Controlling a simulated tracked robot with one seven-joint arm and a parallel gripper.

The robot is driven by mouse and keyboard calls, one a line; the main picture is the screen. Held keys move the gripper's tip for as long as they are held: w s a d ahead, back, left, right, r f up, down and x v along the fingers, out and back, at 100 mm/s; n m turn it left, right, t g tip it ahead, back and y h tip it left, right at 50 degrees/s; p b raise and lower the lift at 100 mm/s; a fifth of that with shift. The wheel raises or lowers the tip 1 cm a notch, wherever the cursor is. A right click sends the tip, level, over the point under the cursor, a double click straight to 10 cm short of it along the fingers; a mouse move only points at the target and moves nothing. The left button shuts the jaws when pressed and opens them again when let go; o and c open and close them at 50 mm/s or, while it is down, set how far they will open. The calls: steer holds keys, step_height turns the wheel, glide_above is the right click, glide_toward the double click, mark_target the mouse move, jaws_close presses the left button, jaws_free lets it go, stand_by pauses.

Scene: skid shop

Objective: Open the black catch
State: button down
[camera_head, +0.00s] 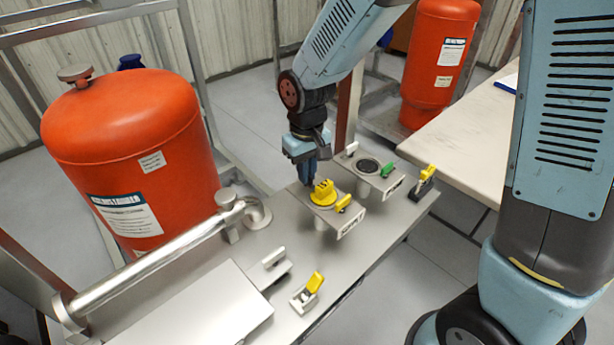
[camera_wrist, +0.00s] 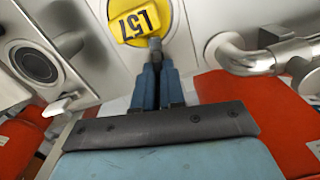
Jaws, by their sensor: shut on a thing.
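My gripper (camera_head: 307,178) points down just behind the yellow round cap (camera_head: 322,193) on a grey bracket. In the wrist view my fingers (camera_wrist: 157,62) are together on a small dark piece (camera_wrist: 155,43) at the edge of the yellow cap, which reads L57 (camera_wrist: 139,21). Most of this piece is hidden by the fingers, and I cannot tell what it belongs to. A black-bodied catch (camera_head: 417,192) with a raised yellow lever (camera_head: 427,173) stands at the right end of the bench, apart from my gripper.
A grey-bodied catch (camera_head: 303,301) with a yellow lever stands at the front of the bench. A steel pipe (camera_head: 150,258) and an orange tank (camera_head: 130,150) are at left.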

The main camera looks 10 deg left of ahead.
steer(key=shift+m, duration=0.7)
steer(key=m, duration=0.3)
steer(key=shift+d+m, duration=0.1)
steer(key=shift+m, duration=0.2)
steer(key=m, duration=0.3)
steer(key=shift+m, duration=0.3)
